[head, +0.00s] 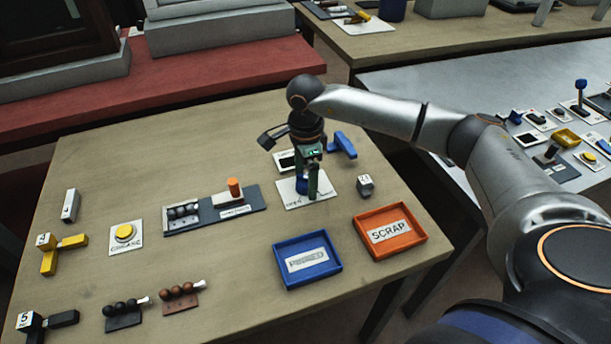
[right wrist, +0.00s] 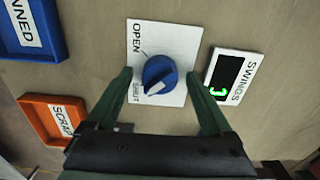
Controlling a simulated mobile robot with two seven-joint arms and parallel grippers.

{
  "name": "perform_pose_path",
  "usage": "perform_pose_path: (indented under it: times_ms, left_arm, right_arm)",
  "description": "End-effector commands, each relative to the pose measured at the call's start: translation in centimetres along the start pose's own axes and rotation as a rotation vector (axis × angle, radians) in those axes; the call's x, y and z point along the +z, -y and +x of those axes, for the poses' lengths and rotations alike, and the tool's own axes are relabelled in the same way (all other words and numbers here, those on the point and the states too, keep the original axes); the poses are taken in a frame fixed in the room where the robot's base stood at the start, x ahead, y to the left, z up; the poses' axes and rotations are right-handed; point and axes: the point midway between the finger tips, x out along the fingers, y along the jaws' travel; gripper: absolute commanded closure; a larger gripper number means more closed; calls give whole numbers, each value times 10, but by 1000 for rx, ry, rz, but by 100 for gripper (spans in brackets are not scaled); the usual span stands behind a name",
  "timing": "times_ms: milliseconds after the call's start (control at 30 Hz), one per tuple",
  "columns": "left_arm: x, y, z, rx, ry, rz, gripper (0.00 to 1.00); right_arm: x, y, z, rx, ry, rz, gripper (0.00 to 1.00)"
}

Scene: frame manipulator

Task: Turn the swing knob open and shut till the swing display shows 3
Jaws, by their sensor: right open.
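The swing knob (right wrist: 160,74) is a round blue dial with a white pointer mark, on a white plate (right wrist: 178,33) lettered OPEN and SHUT. The mark points to the lower left, toward SHUT. My right gripper (right wrist: 158,78) is open, its fingers on either side of the knob with gaps visible. In the head view my right gripper (head: 308,178) reaches down over the plate and partly hides the knob. The swing display (right wrist: 222,80) is a black window lettered SWINGS with a sideways green digit, partly lit-looking and hard to read surely. My left gripper is out of view.
A blue tray (head: 335,266) and an orange SCRAP tray (head: 425,238) lie in front of the plate. A grey block (head: 365,186) stands to the right and a blue handle (head: 343,144) behind. A dark panel with an orange peg (head: 234,188) lies left.

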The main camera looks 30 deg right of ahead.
Motion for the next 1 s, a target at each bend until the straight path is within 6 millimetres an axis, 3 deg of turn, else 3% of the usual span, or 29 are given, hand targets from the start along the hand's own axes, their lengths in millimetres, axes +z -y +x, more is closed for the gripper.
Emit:
perform_pose_path:
  times_ms: [167,600,800,1000]
  left_arm:
    - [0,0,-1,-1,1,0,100]
    - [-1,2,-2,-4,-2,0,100]
    - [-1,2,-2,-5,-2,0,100]
    - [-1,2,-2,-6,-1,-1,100]
  right_arm:
    - [0,1,-21,-5,3,0,15]
    - [0,1,-109,-4,2,0,15]
    - [0,0,-124,-2,0,0,15]
    - [0,0,-125,-1,1,0,15]
